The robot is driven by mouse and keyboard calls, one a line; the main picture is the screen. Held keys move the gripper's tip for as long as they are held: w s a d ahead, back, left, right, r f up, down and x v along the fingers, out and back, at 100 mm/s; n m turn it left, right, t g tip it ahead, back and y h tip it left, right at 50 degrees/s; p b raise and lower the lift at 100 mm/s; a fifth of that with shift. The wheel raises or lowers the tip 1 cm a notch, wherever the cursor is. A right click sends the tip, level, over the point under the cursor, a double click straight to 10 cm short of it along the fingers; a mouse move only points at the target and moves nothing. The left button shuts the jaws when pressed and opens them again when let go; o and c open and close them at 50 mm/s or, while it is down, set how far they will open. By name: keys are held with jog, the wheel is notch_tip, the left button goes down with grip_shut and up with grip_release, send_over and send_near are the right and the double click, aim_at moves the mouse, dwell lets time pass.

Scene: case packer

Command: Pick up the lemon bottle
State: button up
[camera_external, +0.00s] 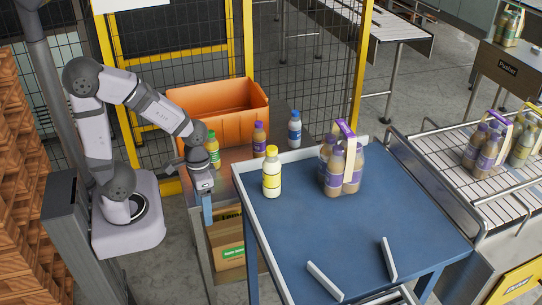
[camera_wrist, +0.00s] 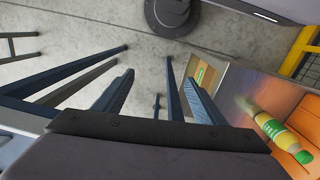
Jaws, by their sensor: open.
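The bottle with a yellow cap and yellow label (camera_external: 271,172), which looks like the lemon bottle, stands upright near the left edge of the blue table (camera_external: 330,225). My gripper (camera_external: 207,211) points down to the left of that table, apart from the bottle. The yellow-capped bottle is not in the wrist view. A green-capped bottle (camera_external: 213,150) stands behind my gripper; it also shows at the right of the wrist view (camera_wrist: 273,128).
A pack of purple-labelled bottles (camera_external: 334,184) stands right of the yellow-capped bottle. Two pale guides (camera_external: 325,281) sit at the table's front. The table's middle is clear.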

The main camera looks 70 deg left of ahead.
jog(key=w+d+r+n+t+h+b, duration=0.1)
jog(key=w+d+r+n+h+b, duration=0.15)
jog(key=d+n+h, duration=0.35)
jog(key=w+d+r+n+t+h+b, duration=0.1)
jog(key=d+r+n+h+b, duration=0.2)
jog(key=n, duration=0.5)
jog(key=w+a+r+n+t+h+b, duration=0.1)
jog(key=w+a+r+n+t+h, duration=0.25)
jog(key=w+r, duration=0.2)
jog(key=w+a+r+n+t+h+b, duration=0.1)
jog(key=w+a+r+n+t+h, duration=0.15)
jog(key=w+r+t, duration=0.35)
jog(key=n+y+b, duration=0.2)
jog(key=n+b, duration=0.3)
send_near(272, 166)
notch_tip(272, 166, down, 2)
jog(key=w, duration=0.2)
jog(key=shift+t, duration=0.45)
jog(key=shift+p+x, duration=1.4)
jog(key=shift+x, duration=1.55)
jog(key=shift+w+d+f, duration=0.25)
jog(key=shift+w+d, duration=0.2)
jog(key=shift+w, duration=0.1)
